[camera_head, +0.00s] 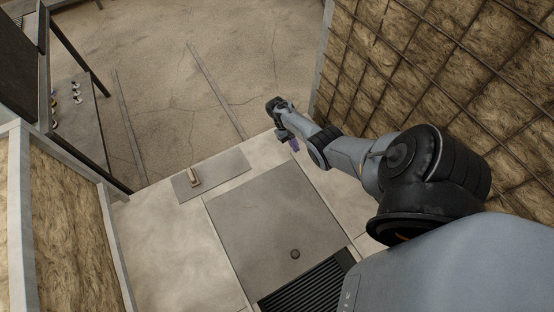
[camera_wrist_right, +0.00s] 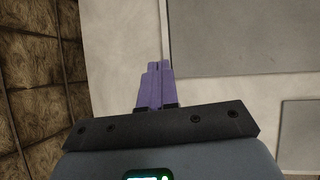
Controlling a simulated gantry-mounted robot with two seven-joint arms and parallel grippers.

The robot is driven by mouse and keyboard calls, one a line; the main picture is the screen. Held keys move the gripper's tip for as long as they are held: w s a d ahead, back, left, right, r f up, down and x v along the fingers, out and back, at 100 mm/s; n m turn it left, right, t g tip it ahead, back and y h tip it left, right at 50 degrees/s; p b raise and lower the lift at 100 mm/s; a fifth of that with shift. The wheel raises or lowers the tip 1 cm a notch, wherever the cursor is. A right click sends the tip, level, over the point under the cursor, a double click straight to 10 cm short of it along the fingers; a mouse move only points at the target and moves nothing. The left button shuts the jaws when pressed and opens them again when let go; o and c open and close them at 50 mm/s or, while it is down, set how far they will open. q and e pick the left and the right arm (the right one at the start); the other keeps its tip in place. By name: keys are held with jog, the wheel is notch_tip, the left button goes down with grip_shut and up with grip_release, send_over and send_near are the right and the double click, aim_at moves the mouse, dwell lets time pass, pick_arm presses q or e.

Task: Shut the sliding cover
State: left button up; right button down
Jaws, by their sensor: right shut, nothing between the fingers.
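The sliding cover, a flat grey plate (camera_head: 265,215), lies in the pale floor in the head view. A small dark round knob (camera_head: 295,254) sits near its lower edge. A dark ribbed strip (camera_head: 312,290) shows below that edge. My right gripper (camera_head: 294,145), with purple fingers, is above the far right side of the cover, apart from the knob. Its fingers (camera_wrist_right: 155,75) are together and empty in the right wrist view, over pale floor beside a grey plate (camera_wrist_right: 240,35). My left gripper is not in view.
A smaller grey plate (camera_head: 210,175) with a light upright block (camera_head: 194,178) lies left of the cover. Mesh-covered straw-like walls stand at right (camera_head: 440,70) and left (camera_head: 70,230). Two rails (camera_head: 215,88) lie on the lower ground beyond the floor edge. A dark frame stands far left.

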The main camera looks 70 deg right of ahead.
aim_at(281, 163)
jog(key=w+d+f+t+b, duration=0.1)
jog(key=w+d+t+b, duration=0.15)
jog(key=w+b, duration=0.6)
jog(key=f, duration=0.2)
jog(key=a+f, duration=0.1)
jog(key=f, duration=0.2)
jog(key=a+f, duration=0.1)
jog(key=f, duration=0.2)
jog(key=shift+w+a+f+b, duration=0.15)
jog(key=shift+f+b, duration=0.1)
jog(key=shift+b, duration=0.1)
jog(key=shift+s+a+r+p, duration=0.2)
jog(key=shift+s+a+p, duration=0.6)
jog(key=shift+s+p, duration=0.3)
jog(key=shift+s+a+p, duration=0.3)
jog(key=shift+s+a, duration=0.1)
jog(key=shift+a, duration=0.05)
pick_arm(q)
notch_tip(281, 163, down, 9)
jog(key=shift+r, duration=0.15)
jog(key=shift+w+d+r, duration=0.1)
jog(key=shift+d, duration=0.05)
pick_arm(e)
jog(key=shift+a, duration=0.1)
